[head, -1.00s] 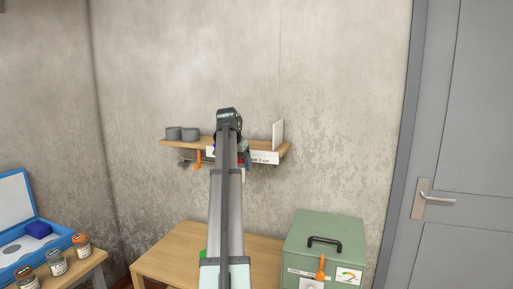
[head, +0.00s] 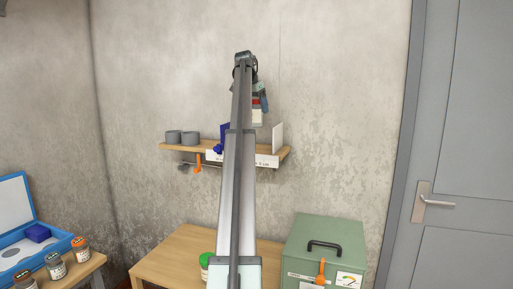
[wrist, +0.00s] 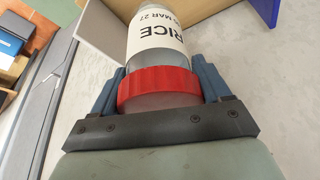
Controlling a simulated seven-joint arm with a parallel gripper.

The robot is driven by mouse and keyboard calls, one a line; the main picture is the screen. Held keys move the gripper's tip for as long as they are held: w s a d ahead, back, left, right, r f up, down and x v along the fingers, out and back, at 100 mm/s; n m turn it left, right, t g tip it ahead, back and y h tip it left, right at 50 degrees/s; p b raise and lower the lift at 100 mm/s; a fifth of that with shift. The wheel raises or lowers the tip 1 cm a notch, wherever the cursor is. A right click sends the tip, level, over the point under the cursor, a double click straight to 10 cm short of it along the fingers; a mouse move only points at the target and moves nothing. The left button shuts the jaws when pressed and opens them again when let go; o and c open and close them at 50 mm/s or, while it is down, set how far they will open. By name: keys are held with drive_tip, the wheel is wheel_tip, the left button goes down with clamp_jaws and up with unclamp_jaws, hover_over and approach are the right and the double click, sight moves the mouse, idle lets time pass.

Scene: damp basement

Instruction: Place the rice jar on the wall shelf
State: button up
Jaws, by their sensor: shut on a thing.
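The rice jar has a red lid and a white label reading RICE in the wrist view (wrist: 158,42). In the head view the jar (head: 257,117) hangs lid up above the wall shelf (head: 185,148). My gripper (wrist: 158,88) is shut on the red lid, one blue-grey finger on each side; it also shows in the head view (head: 258,100). The jar appears between a blue upright panel (head: 223,132) and a white upright panel (head: 278,138) on the shelf. My arm hides part of the shelf, and I cannot tell the gap beneath the jar.
Several jars stand at lower left near a blue case (head: 45,250).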

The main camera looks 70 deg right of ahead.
drive_tip(key=shift+d+f, duration=0.1)
drive_tip(key=shift+f, duration=4.8)
drive_tip(key=shift+f, duration=0.1)
drive_tip(key=o, duration=1.3)
drive_tip(key=v, duration=1.2)
